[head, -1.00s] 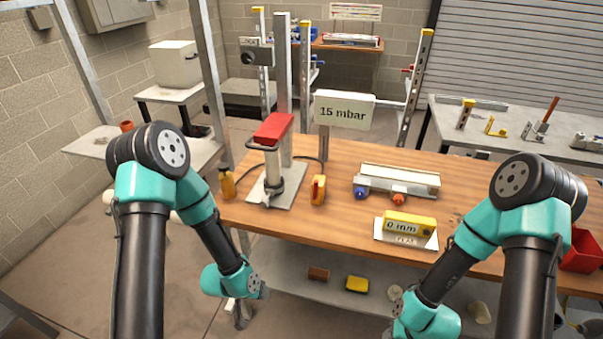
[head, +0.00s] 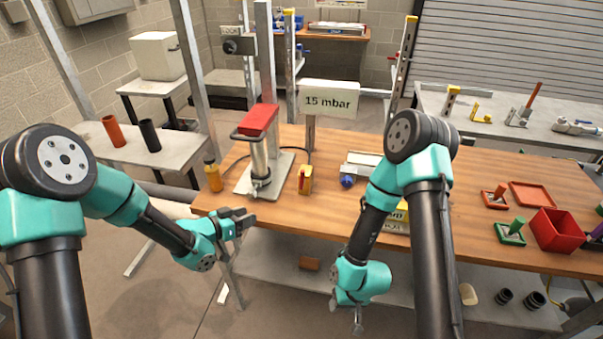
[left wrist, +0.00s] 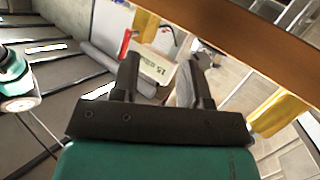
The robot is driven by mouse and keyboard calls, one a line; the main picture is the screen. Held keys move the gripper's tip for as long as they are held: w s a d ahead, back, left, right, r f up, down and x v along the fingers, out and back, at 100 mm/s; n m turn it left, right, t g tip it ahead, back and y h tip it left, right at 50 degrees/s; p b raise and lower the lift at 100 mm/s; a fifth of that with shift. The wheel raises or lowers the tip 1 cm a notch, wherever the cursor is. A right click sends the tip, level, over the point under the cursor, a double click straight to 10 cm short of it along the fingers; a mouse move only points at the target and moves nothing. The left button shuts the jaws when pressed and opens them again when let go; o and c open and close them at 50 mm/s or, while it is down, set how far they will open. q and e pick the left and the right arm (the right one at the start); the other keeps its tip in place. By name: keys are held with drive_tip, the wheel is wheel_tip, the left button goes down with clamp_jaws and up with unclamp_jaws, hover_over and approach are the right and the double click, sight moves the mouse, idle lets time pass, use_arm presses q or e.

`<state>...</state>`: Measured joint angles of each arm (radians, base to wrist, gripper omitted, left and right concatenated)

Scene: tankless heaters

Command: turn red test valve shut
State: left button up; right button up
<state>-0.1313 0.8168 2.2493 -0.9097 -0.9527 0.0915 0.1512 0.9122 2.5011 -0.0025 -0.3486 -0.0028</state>
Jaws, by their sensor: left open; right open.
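A silver pump-like stand has a red block (head: 258,120) on top and stands at the bench's left end. Right of it is a small yellow thing with a red part (head: 305,178). A white fitting (head: 362,163) with a blue knob (head: 348,181) lies further right, partly behind my right arm. I cannot tell for sure which of these is the red test valve. My left gripper (head: 242,219) is open and empty at the bench's near left edge, its fingers also in the left wrist view (left wrist: 166,80). My right gripper (head: 357,322) is open, low in front of the bench.
A "15 mbar" sign (head: 329,100) rises behind the wooden bench (head: 400,258). An orange bottle (head: 212,175) stands at its left corner. A red bin (head: 557,232) and small trays are at right. A yellow block (head: 397,222) is mostly hidden by my right arm.

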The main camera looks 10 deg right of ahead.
sight(302, 180)
use_arm(q)
drive_tip(key=w+d+r+m+g+h, duration=0.3)
drive_tip(key=r+m+g+h, duration=0.1)
drive_tip(key=r+m, duration=0.3)
drive_tip(key=shift+w+d+r+g+h, duration=0.4)
drive_tip(key=shift+r+g, duration=0.1)
drive_tip(key=shift+g, duration=0.1)
drive_tip(key=w+d, duration=0.2)
drive_tip(key=d, duration=1.5)
drive_tip(key=shift+d, duration=0.15)
clamp_jaws()
